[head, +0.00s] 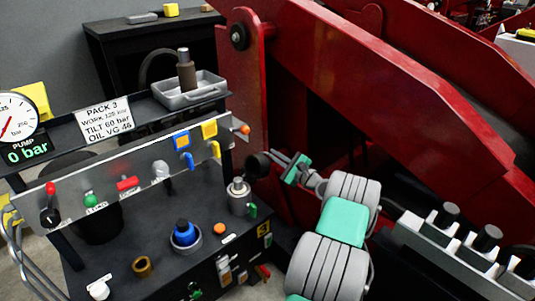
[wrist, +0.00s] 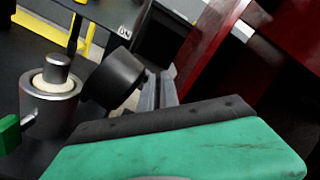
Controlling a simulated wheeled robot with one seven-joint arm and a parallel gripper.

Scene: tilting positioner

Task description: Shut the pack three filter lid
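The pack three filter is a grey cylindrical housing (head: 240,197) at the right end of the black bench. Its top is open, with a pale element and a grey stub showing in the wrist view (wrist: 50,98). The dark round lid (head: 258,164) stands swung up and tilted at the housing's right side; it also shows in the wrist view (wrist: 113,82). My gripper (head: 271,156) is just right of the lid, its two grey fingers (wrist: 159,80) close together with nothing visible between them. I cannot tell whether a fingertip touches the lid.
A green handle (head: 253,210) sits beside the housing. Behind it stands a panel with blue and yellow parts (head: 182,141). A blue-capped fitting (head: 185,233) and a brass fitting (head: 142,266) stand on the bench. A large red frame (head: 400,90) rises behind my arm.

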